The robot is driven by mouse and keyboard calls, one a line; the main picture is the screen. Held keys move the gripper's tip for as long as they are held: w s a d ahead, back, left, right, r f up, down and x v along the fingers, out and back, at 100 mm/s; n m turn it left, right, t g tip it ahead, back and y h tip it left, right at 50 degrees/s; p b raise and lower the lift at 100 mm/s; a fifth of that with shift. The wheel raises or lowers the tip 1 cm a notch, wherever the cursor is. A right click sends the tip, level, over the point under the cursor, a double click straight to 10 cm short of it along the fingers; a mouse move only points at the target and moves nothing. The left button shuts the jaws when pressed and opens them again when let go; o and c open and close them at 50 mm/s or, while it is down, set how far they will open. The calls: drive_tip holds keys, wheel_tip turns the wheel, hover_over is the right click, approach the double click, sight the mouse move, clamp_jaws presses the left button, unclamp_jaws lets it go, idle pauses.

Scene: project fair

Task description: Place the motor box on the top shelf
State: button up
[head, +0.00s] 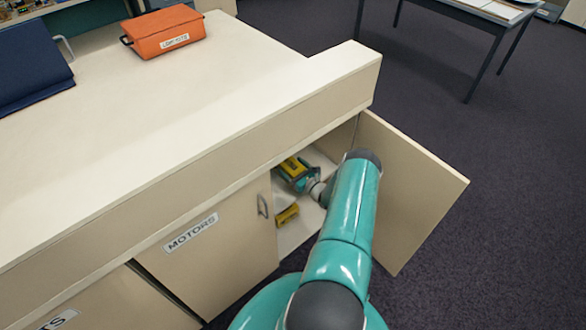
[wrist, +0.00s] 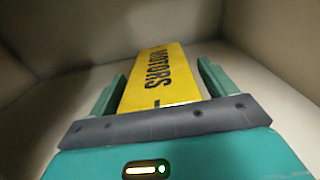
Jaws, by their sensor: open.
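The motor box, yellow with MOTORS in black, lies between the fingers of my gripper (wrist: 160,88) in the wrist view; the box's top face (wrist: 158,75) is plain to see. My gripper is open, with one finger on each side of the box. In the head view, my gripper (head: 299,177) reaches into an open cabinet, with the yellow box (head: 292,166) at its fingers. I cannot tell whether the fingers touch the box. The top shelf cannot be made out clearly.
Another yellow item (head: 287,214) sits lower in the cabinet. The open cabinet door (head: 415,195) stands to the right of my arm. A closed door labelled MOTORS (head: 205,255) is on the left. An orange case (head: 163,33) and a dark blue case (head: 32,65) are on the countertop (head: 120,120).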

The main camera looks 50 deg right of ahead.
drive_tip(key=shift+r, duration=0.15)
drive_tip(key=s+a, duration=0.1)
drive_tip(key=s, duration=1.1)
drive_tip(key=shift+a, duration=0.15)
